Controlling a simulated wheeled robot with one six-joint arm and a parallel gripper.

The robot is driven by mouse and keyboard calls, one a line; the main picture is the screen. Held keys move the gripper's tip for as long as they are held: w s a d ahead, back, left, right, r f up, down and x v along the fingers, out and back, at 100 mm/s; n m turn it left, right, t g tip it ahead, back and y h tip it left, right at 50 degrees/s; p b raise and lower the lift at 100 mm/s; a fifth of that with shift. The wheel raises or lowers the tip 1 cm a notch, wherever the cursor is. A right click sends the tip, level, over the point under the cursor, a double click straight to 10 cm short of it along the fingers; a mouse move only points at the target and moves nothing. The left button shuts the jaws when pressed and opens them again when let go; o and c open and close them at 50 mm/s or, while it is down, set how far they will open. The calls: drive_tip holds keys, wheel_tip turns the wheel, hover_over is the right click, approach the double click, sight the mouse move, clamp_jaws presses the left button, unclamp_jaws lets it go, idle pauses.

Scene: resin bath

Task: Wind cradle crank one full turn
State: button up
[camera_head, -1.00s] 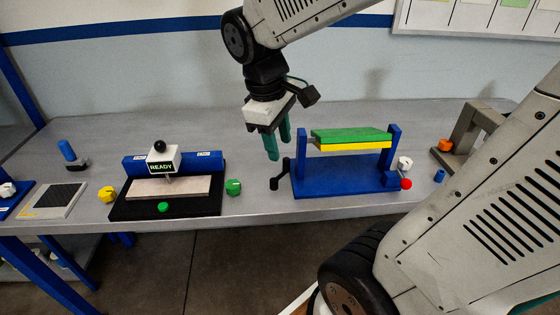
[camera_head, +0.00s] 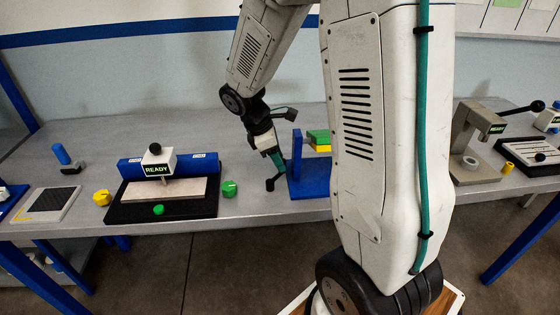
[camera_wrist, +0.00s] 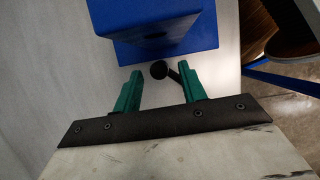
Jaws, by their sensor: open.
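The blue cradle (camera_head: 310,180) stands on the bench, with a green and yellow slab (camera_head: 318,138) held between its uprights. My arm hides its right part. Its black crank (camera_head: 273,181) sticks out at the left side, with a round knob. In the wrist view the crank's dark knob (camera_wrist: 159,69) lies between and just beyond the tips of my two green fingers. My gripper (camera_head: 277,163) is open beside the cradle's left upright, pointing down at the crank. In the wrist view my gripper (camera_wrist: 158,80) has its fingers apart and nothing clamped between them.
A black and blue station with a READY box (camera_head: 158,160) stands to the left. Yellow (camera_head: 102,197) and green (camera_head: 229,188) knobs flank it. A grey press (camera_head: 475,140) stands at the right. Bare bench lies behind the cradle's left side.

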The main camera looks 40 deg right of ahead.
drive_tip(key=shift+x, duration=0.8)
clamp_jaws()
drive_tip(key=shift+s+m, duration=0.3)
drive_tip(key=shift+m, duration=0.5)
unclamp_jaws()
drive_tip(key=v, duration=0.7)
drive_tip(key=shift+w+r, duration=0.15)
drive_tip(key=shift+r, duration=0.25)
